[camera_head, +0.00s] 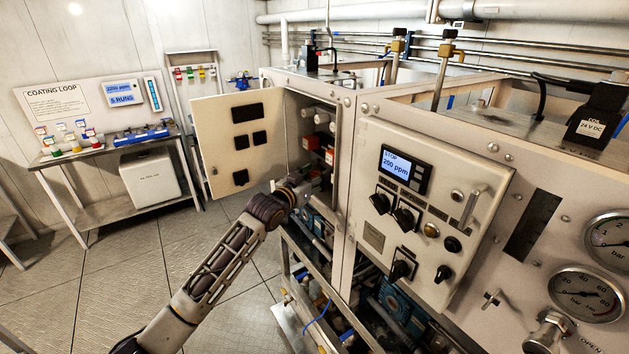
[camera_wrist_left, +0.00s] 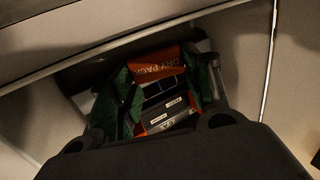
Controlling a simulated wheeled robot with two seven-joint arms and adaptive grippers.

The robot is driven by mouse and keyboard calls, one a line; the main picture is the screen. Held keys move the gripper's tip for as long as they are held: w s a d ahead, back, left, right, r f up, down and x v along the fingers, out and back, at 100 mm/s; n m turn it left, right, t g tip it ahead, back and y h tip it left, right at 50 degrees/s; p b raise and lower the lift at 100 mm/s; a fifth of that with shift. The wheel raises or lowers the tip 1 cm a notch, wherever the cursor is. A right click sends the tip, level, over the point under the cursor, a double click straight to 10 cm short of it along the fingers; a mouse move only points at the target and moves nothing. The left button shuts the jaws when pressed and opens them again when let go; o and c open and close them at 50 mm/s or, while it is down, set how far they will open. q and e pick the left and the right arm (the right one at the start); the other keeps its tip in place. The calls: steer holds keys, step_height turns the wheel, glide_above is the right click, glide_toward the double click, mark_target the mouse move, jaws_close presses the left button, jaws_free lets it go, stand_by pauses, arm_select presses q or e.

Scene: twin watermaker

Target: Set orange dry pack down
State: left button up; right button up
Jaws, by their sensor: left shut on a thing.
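The orange dry pack (camera_wrist_left: 158,65) shows in the left wrist view, its "DRY PACK" lettering upside down. My left gripper (camera_wrist_left: 160,88) has a green-padded finger on each side of it and is shut on the pack. A black module with a white label and an orange edge (camera_wrist_left: 168,112) shows below the pack. In the head view my left gripper (camera_head: 304,184) is at the opening of the cabinet (camera_head: 349,130). Small orange-red items show inside there; I cannot tell which one is the pack. My right gripper is not in view.
A control panel (camera_head: 425,200) reading "STOP 200 ppm" is to the right. A bench (camera_head: 100,150) with a white box below stands at far left. The floor between is clear.

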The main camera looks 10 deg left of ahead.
arm_select(q)
steer(key=shift+f, duration=0.75)
steer(key=shift+f, duration=0.1)
steer(key=o, duration=1)
steer(key=shift+s+a, duration=0.1)
steer(key=shift+s, duration=0.05)
